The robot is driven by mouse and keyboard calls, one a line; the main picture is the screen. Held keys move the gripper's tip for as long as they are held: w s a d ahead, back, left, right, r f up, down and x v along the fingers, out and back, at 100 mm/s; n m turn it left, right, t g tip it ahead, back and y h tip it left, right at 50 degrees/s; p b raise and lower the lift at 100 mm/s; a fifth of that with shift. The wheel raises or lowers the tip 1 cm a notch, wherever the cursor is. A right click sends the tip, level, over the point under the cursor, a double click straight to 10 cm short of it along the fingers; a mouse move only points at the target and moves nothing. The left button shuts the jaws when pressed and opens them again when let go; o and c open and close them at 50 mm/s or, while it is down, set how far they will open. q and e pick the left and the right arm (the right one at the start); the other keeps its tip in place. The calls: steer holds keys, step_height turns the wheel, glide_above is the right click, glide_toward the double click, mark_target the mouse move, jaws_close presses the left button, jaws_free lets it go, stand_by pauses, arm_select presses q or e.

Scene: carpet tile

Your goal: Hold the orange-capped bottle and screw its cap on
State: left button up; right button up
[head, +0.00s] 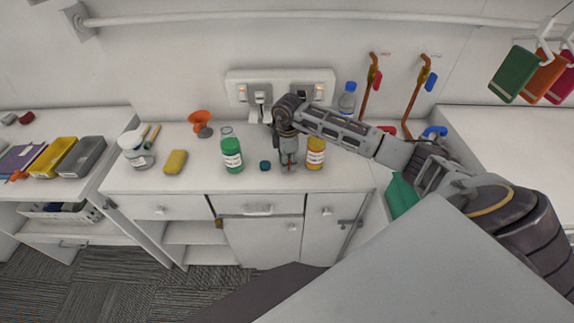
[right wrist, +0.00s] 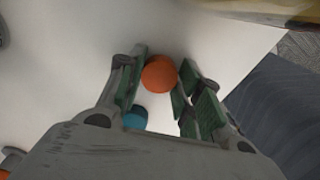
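In the right wrist view the round orange cap (right wrist: 159,74) sits between the green-padded fingers of my right gripper (right wrist: 162,80). In the head view the gripper points down close to the counter and hides the cap. My left gripper is not in view.
A teal cap (head: 265,166) lies on the counter left of the gripper, near a green bottle (head: 232,154). A yellow sponge (head: 175,162), a white jar (head: 136,152) and an orange funnel (head: 201,118) stand further left. A clear blue-capped bottle (head: 347,101) is behind.

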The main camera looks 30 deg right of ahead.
steer(key=shift+r, duration=0.1)
stand_by(0.3)
step_height(320, 180, up, 10)
steer(key=b, duration=0.2)
stand_by(0.4)
stand_by(0.4)
